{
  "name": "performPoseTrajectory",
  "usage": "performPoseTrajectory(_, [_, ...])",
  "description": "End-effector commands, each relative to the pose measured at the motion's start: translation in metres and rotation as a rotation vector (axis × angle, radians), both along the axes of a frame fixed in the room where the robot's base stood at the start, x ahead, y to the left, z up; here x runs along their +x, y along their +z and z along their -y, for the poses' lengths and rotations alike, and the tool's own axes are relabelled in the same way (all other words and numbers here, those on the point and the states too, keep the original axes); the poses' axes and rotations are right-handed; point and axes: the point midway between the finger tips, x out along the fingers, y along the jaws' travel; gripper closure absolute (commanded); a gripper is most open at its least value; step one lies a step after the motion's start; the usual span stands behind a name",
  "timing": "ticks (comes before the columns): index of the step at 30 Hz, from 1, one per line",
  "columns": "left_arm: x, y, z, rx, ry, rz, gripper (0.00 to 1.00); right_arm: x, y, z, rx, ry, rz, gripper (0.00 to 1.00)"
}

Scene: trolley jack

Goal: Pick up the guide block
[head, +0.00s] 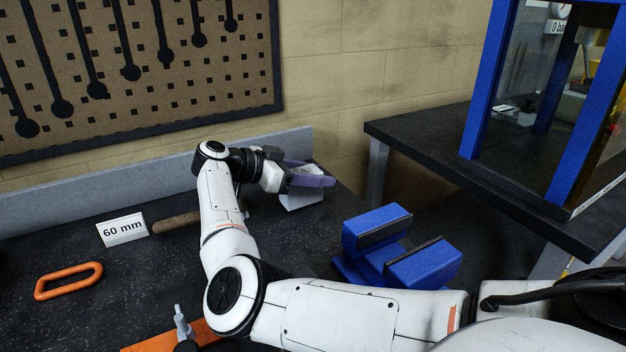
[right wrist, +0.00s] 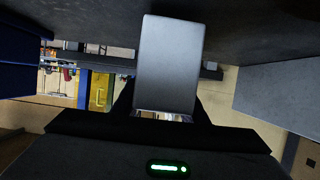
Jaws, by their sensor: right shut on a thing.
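The guide block (head: 303,199) is a light grey block at the back of the dark workbench, partly hidden by my right gripper (head: 308,178). The right gripper reaches it from the left with its purple-grey fingers and is shut on it. In the right wrist view the block (right wrist: 168,65) shows as a plain grey face standing out between the dark fingers (right wrist: 165,108). I cannot tell whether the block touches the bench. My left gripper is not in view.
A blue vise (head: 378,228) stands right of the block. A "60 mm" sign (head: 123,230), a wooden handle (head: 176,223) and an orange loop (head: 68,281) lie to the left. A pegboard (head: 140,70) hangs behind. A blue-framed press (head: 485,80) stands on another table.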

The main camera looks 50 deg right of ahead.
Motion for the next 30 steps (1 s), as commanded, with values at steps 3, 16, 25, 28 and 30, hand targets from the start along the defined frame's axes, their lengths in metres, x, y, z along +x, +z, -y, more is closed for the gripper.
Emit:
performPoseTrajectory(3, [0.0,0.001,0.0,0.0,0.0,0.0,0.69,0.001,0.019,0.001,-0.007,-0.002,0.007,1.0])
performPoseTrajectory(16, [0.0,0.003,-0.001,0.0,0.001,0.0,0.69,0.0,0.108,0.001,-0.007,-0.001,0.009,1.0])
performPoseTrajectory(25, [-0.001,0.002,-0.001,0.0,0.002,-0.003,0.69,0.0,0.158,0.001,-0.007,-0.001,0.005,1.0])
performPoseTrajectory(28, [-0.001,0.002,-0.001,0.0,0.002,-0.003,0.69,0.0,0.167,0.001,-0.008,-0.001,0.004,1.0])
performPoseTrajectory(30, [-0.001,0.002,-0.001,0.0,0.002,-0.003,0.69,0.0,0.171,0.001,-0.008,-0.001,0.004,1.0])
